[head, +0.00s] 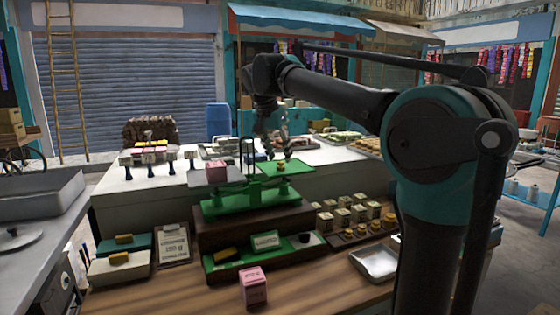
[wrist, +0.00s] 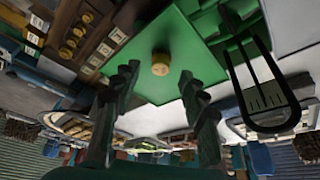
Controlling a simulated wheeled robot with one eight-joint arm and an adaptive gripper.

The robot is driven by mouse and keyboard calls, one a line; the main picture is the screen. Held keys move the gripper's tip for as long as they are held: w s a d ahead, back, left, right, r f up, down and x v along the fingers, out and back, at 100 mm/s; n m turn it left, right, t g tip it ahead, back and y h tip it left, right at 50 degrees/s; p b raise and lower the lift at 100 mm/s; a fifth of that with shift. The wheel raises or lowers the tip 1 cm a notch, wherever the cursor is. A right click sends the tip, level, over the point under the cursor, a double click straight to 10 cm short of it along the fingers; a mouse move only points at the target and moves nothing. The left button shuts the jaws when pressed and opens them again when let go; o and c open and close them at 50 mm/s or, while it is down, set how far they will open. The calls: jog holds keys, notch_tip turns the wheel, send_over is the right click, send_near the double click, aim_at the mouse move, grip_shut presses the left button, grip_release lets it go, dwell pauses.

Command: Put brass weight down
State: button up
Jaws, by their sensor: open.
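A brass weight (head: 281,167) sits on the green right pan (head: 298,166) of the green balance scale (head: 240,196). In the wrist view the weight (wrist: 160,65) stands near the middle of the green pan (wrist: 190,40). My gripper (head: 277,156) is over this pan, its fingers pointing down. In the wrist view my gripper (wrist: 159,76) is open, with the weight showing apart from both fingers in the gap between their tips. A pink box (head: 216,172) sits on the scale's left pan.
Another pink box (head: 253,288) stands on the wooden counter in front. Several brass weights (head: 362,229) and small boxes (head: 343,216) stand right of the scale. A metal tray (head: 375,262) lies at right. The scale's upright pointer frame (wrist: 262,85) rises close beside the fingers.

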jog(key=v, duration=0.9)
jog(key=shift+r, duration=0.15)
dwell(1.9)
